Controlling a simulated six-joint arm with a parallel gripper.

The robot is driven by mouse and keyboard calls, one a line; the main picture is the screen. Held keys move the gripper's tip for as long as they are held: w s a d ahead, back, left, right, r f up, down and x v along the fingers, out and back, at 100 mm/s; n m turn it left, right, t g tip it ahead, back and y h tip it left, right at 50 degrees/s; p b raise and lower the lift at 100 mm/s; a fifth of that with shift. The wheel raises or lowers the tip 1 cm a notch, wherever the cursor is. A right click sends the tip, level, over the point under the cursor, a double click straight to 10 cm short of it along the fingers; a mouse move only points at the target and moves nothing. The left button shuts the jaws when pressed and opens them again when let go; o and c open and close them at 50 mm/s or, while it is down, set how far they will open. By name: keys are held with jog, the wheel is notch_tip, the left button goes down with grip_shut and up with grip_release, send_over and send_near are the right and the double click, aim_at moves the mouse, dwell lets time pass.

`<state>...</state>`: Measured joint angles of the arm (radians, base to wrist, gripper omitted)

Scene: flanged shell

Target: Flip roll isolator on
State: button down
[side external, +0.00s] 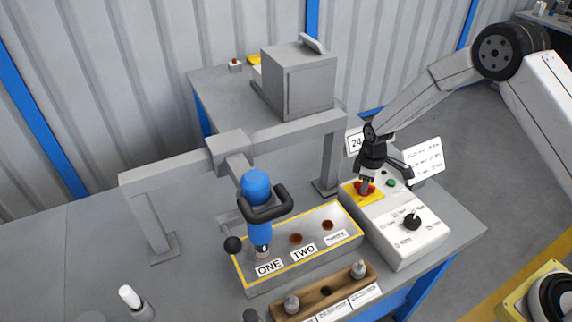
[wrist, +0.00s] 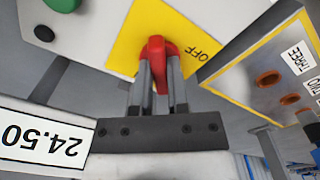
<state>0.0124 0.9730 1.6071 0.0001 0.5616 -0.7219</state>
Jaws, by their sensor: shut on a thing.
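The roll isolator shows as a red handle on a yellow plate (side external: 351,193) at the back left of the white control box (side external: 408,238). My gripper (side external: 367,188) points down at it and is shut on the red handle (wrist: 155,62), which sits between the two fingers in the wrist view. The yellow plate (wrist: 185,30) there carries the word OFF beside the handle. The fingers hide part of the handle, and I cannot tell its exact angle.
A green button (side external: 391,183) and a black knob (side external: 412,221) share the box. A yellow-edged panel (side external: 330,246) labelled ONE and TWO stands left, under a grey frame (side external: 330,160). A card reading 24.50 (wrist: 40,139) is close to my gripper.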

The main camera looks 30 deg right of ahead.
jog(key=m, duration=0.4)
jog(key=shift+m, duration=2.1)
jog(key=c, duration=0.6)
grip_release()
jog(key=shift+r, duration=0.1)
jog(key=shift+r, duration=3.85)
